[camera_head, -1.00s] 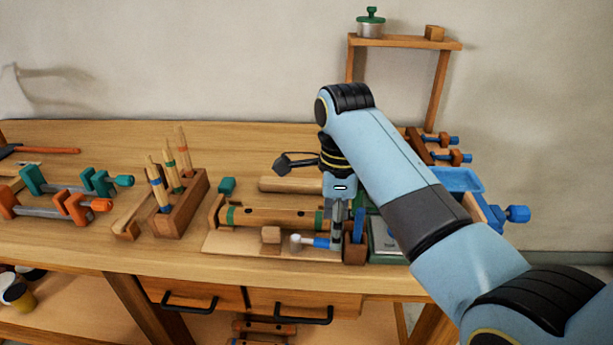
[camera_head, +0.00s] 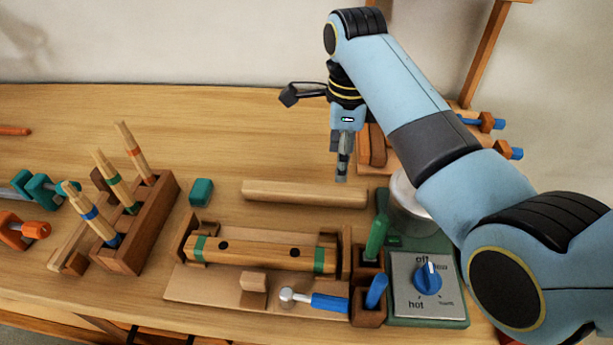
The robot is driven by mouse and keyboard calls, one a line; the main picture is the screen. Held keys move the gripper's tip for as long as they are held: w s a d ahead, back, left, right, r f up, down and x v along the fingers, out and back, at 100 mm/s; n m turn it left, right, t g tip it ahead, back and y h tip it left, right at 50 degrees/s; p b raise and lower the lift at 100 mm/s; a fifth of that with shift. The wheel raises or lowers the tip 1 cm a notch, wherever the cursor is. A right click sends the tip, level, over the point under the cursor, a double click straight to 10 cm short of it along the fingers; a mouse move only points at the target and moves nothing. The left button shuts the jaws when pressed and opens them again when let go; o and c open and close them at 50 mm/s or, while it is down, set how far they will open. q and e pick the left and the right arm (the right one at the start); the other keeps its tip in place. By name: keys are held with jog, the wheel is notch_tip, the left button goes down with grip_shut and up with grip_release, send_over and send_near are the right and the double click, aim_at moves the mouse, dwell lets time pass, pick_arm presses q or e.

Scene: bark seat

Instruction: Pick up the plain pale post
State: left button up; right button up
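The plain pale post (camera_head: 290,193) lies flat on the bench, lengthwise from left to right, behind the banded wooden piece in its holder. It has no colored bands. My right gripper (camera_head: 341,176) points down at the post's right end, just above or behind it. I cannot tell whether they touch. The fingers show as one narrow shape, so their opening is not clear. My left gripper is not in view.
A banded bar with holes (camera_head: 260,252) sits in a holder in front. A hammer (camera_head: 315,299), a small block (camera_head: 254,289) and a dial box (camera_head: 428,283) are nearby. A rack of banded posts (camera_head: 135,225) stands left.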

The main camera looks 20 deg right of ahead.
send_over(338, 191)
notch_tip(338, 191, down, 4)
jog(key=shift+f, duration=0.35)
notch_tip(338, 191, down, 4)
jog(key=shift+f, duration=0.65)
jog(key=shift+c, duration=0.3)
jog(key=c, duration=0.4)
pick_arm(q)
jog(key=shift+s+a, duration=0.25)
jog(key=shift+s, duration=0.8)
pick_arm(e)
grip_shut()
